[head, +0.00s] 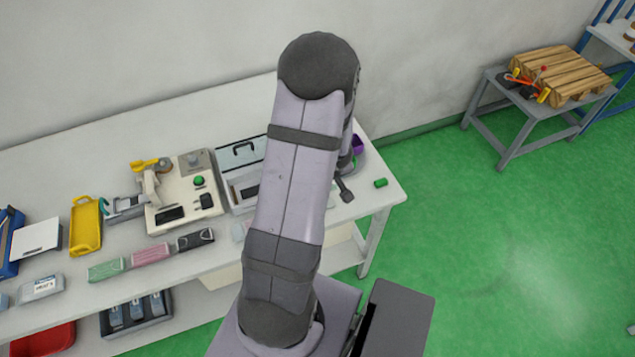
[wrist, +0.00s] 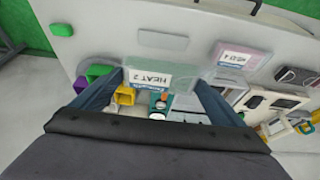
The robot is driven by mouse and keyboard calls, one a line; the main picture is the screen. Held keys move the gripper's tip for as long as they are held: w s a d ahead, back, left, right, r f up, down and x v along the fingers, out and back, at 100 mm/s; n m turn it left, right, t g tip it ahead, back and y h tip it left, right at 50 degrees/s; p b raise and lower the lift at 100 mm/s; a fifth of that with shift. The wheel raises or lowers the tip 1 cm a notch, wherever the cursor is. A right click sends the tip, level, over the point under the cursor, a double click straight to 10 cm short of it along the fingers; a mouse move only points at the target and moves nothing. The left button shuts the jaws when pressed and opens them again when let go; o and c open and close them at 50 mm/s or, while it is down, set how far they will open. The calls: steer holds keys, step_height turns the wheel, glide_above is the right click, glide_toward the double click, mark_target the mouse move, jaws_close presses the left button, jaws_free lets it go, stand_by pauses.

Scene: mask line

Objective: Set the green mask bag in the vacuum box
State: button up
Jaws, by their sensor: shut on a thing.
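My gripper (wrist: 160,88) shows in the wrist view, its two dark blue fingers on either side of a clear, green-tinted mask bag (wrist: 142,92) with a white "HEAT 2" label. The fingers are shut on this bag and hold it over the table. In the head view my own arm hides the gripper and bag. The vacuum box (head: 232,205) looks like the pale grey box with a handled lid, partly behind my arm. In the wrist view a pale framed part lies beyond the bag; I cannot tell how far below it is.
A pink-tinted bag (wrist: 240,60) lies beside the held one. Green (head: 107,270), pink (head: 150,255) and black (head: 195,240) packs line the table's front. A cream machine (head: 165,217) stands left of the box. A small green block (head: 380,183) lies at the right end.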

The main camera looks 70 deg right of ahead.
steer(key=w+a+f+n+t+y+p, duration=0.1)
steer(key=w+a+n+p, duration=0.2)
steer(key=w, duration=0.5)
steer(key=w+a+n+y, duration=0.1)
steer(key=w+a+n, duration=0.25)
steer(key=w, duration=0.55)
steer(key=w+d+r+m+g+h, duration=0.1)
steer(key=d+m+h, duration=0.1)
steer(key=d+m, duration=0.4)
steer(key=shift+w, duration=0.35)
steer(key=shift+f+m, duration=0.1)
steer(key=shift+m, duration=0.15)
steer(key=shift+f+b, duration=2.25)
steer(key=shift+f, duration=0.35)
steer(key=shift+f, duration=0.2)
